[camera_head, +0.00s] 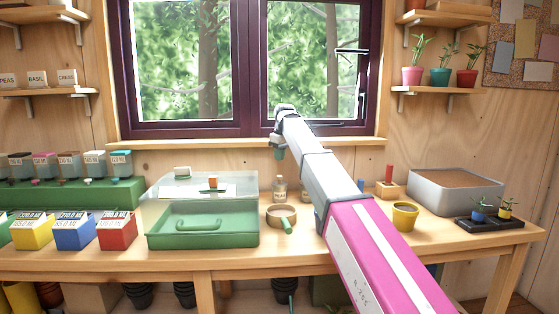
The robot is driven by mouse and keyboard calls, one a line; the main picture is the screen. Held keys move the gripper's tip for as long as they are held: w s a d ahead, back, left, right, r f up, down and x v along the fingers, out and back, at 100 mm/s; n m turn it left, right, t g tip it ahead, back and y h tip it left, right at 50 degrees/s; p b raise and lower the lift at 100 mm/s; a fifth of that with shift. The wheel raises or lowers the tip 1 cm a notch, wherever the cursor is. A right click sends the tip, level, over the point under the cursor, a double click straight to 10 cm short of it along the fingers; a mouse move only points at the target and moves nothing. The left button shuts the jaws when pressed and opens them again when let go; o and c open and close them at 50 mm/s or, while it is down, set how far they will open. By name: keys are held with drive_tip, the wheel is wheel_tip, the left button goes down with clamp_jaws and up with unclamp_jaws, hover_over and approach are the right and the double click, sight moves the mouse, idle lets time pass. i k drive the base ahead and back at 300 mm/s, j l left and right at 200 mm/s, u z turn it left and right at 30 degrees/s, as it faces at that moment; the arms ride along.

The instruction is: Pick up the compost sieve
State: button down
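A small round sieve (282,211) with a tan rim and a short handle lies on the workbench, just right of the green tray. I take it for the compost sieve; its mesh is too small to make out. My arm reaches from the lower right towards the window. My gripper (279,153) hangs at the arm's far end, in front of the window sill and above the sieve in the picture, apart from it. The fingers are small and partly hidden, so their opening does not show.
The workbench (290,258) holds a green tray with a clear lid (203,226) left of the sieve. A small bottle (280,189) stands just behind it. A yellow pot (405,215) and a grey soil bin (456,196) stand right of my arm. Colored boxes (75,230) stand left.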

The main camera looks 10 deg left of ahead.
sight(281, 215)
drive_tip(key=k, duration=1.5)
